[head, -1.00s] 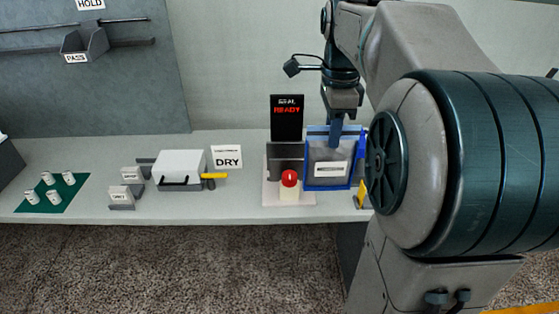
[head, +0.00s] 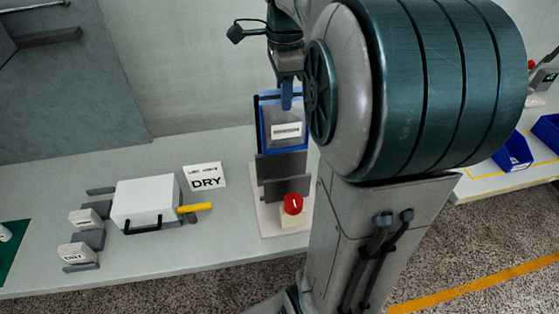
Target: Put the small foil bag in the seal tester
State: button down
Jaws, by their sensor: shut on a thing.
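A grey foil bag with blue edges and a white label (head: 285,112) hangs upright in the head view. My gripper (head: 286,97) is shut on its top edge. The seal tester (head: 270,215) stands on the bench below it, with a pale base, grey plates and a red button (head: 292,204). The bag is in front of the tester's dark screen and hides most of it. The bag's lower edge appears just above the upper grey plate (head: 281,165); I cannot tell whether they touch.
Left of the tester are a DRY sign (head: 205,177), a white lidded box (head: 146,203) with a yellow handle (head: 195,208), and small labelled blocks (head: 78,252). My arm covers the bench to the right. Blue bins (head: 513,152) stand on another table at far right.

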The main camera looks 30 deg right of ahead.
aim_at(284, 148)
notch_tip(284, 148, down, 16)
jog(key=shift+r+b, duration=0.25)
jog(key=shift+b, duration=0.25)
jog(key=shift+f, duration=0.15)
jog(key=c, duration=1.2)
grip_release()
jog(key=shift+c, duration=0.2)
